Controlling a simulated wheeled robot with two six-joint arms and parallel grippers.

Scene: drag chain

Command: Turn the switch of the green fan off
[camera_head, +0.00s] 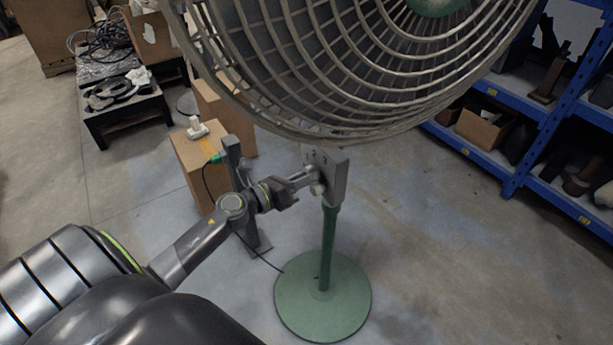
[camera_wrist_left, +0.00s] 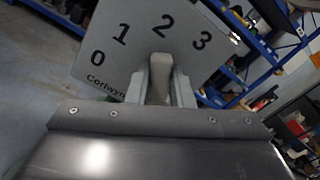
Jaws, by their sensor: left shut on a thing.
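The green fan has a large grey wire cage (camera_head: 340,95), a green pole (camera_head: 328,240) and a round green base (camera_head: 345,300). Its grey switch box (camera_head: 338,178) sits on the pole below the cage. In the left wrist view the switch panel (camera_wrist_left: 105,62) shows 0, 1, 2 and 3 in an arc. The grey switch knob (camera_wrist_left: 161,65) stands below the 2 and appears to point towards it. My left gripper (camera_head: 308,182) reaches the box from the left; in the left wrist view its fingers (camera_wrist_left: 164,90) are shut on the knob. My right gripper is out of view.
Cardboard boxes (camera_head: 192,160) stand behind my left arm, with a white item on top. A dark cable runs down to the floor near the fan base. A blue shelf rack (camera_head: 518,165) stands at right. Floor right of the fan is clear.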

